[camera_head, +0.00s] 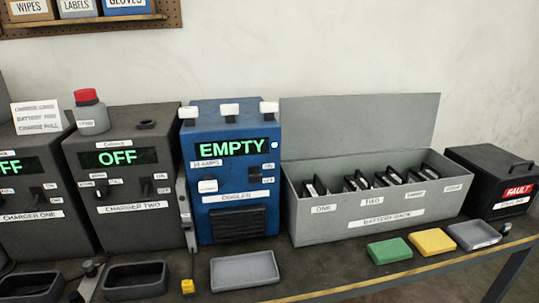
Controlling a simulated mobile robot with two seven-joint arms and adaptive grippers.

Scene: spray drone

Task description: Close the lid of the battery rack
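The battery rack (300,222) is a grey box on the bench, right of centre, with a "BATTERY RACK" label on its front. Its lid (362,122) is a flat grey panel standing open along the rack's back edge, leaning near upright against the wall side. Several dark batteries with handles sit in the rack's slots, behind labels such as "ONE" and "TWO". Neither of my grippers shows in this view.
A blue "EMPTY" cooler (236,170) stands close on the rack's left, and a black "FAULT" box (490,170) close on its right. Chargers (125,190) stand further left.

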